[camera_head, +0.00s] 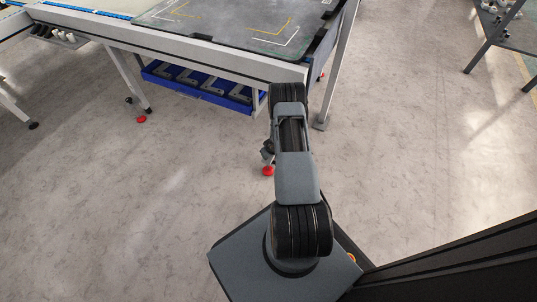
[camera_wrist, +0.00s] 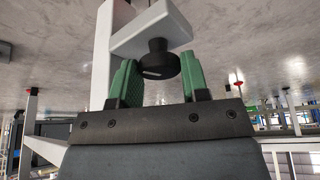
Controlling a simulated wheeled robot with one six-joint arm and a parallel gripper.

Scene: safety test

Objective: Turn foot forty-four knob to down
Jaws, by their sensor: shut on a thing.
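A round black knob (camera_wrist: 159,60) sits under a white bracket (camera_wrist: 150,28) on a white leg (camera_wrist: 103,55) in the wrist view. A pale line shows on the knob's near face. My gripper (camera_wrist: 160,75) has two green fingers, one on each side of the knob, and is shut on it. No foot number can be read, so I cannot tell whether this is foot forty-four. In the head view, my gripper is hidden behind my arm. A red foot (camera_head: 268,171) shows on the floor just left of my arm.
In the head view, a workbench (camera_head: 180,45) with a blue tray (camera_head: 195,90) below stands ahead. Another red foot (camera_head: 141,119) is on the floor at left. A shelf (camera_head: 505,32) stands at top right. Open floor lies left and right.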

